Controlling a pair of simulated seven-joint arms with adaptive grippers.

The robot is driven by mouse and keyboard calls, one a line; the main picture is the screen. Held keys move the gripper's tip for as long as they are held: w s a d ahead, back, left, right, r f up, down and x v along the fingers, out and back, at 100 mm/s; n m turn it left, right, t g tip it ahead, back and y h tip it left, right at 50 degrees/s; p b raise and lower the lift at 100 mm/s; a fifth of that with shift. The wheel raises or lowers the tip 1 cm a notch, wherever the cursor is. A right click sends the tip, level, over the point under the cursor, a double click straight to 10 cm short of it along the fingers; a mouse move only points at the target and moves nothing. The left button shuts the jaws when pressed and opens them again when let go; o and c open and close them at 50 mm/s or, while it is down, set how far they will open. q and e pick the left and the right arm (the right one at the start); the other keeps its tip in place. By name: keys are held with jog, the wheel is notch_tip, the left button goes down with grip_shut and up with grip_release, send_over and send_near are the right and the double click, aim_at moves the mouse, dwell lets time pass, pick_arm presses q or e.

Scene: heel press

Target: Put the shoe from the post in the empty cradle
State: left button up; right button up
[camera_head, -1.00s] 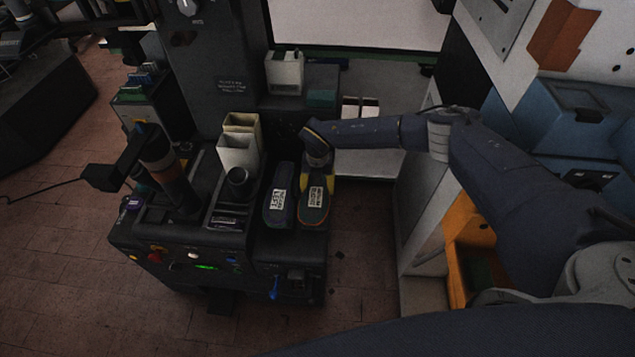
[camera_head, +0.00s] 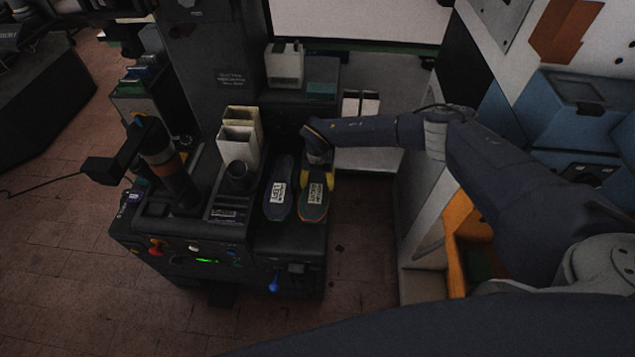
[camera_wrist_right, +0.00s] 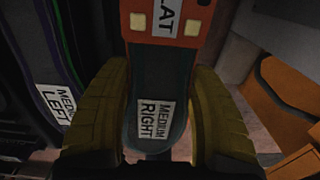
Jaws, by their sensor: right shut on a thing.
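A dark shoe with an orange edge (camera_head: 313,203) and a white label lies sole up on the right side of the dark machine. In the right wrist view this shoe (camera_wrist_right: 149,92) is labelled MEDIUM RIGHT. My right gripper (camera_head: 319,172) is shut on it, with yellow fingers on both sides of it in the right wrist view (camera_wrist_right: 155,125). A second dark shoe (camera_head: 277,206), labelled MEDIUM LEFT in the right wrist view (camera_wrist_right: 58,104), lies just to its left. What bears the shoes is mostly hidden, so I cannot tell post from cradle. My left gripper is not in view.
White and cream open boxes (camera_head: 238,145) and a dark round cup (camera_head: 239,177) stand left of the shoes. A dark cylinder with an orange band (camera_head: 165,170) stands further left. An orange bin (camera_head: 459,240) is at right. Bare floor lies right of the machine.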

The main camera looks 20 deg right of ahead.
jog(key=shift+f, duration=0.55)
dwell(0.9)
jog(key=o, duration=1.7)
jog(key=shift+f, duration=0.1)
jog(key=shift+c, duration=0.2)
notch_tip(320, 180, up, 12)
jog(key=shift+r, duration=0.1)
